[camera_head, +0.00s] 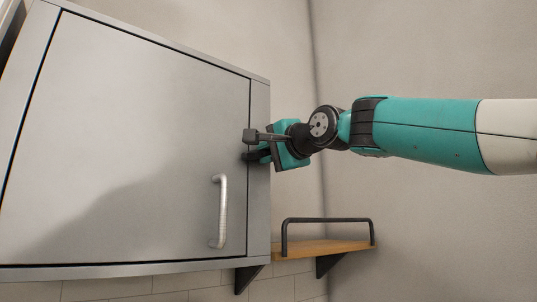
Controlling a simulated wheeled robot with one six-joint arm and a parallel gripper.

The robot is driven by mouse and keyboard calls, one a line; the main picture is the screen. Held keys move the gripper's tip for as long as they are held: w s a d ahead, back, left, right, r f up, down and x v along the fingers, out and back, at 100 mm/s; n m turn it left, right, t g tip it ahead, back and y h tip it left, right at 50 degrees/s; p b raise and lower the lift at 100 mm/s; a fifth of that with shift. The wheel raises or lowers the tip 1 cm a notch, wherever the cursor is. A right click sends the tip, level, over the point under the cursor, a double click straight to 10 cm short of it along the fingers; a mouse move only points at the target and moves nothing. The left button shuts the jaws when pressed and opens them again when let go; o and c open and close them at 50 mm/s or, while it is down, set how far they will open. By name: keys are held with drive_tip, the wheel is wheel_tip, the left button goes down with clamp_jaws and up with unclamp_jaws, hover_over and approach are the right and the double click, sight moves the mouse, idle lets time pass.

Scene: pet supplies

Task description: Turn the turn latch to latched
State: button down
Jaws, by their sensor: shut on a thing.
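A grey metal cabinet door (135,130) fills the left of the head view and sits flush in its frame, apparently closed. The turn latch is at the door's right edge, above the handle. It is mostly hidden by my fingers, so I cannot tell which way it points. My gripper (256,147), teal and black, reaches in from the right, one finger above the other. It is shut on the turn latch, close against the cabinet front.
A silver bar handle (219,211) stands out from the door just below my gripper. A small wooden shelf (325,247) with a black rail is on the wall at the lower right. Open space lies right of the cabinet, around my arm.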

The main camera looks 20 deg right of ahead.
drive_tip(key=shift+m, duration=1.6)
drive_tip(key=c, duration=1)
unclamp_jaws()
drive_tip(key=shift+c, duration=0.2)
drive_tip(key=shift+s+d, duration=0.1)
drive_tip(key=b+v, duration=0.7)
drive_tip(key=v, duration=1)
drive_tip(key=shift+s, duration=0.1)
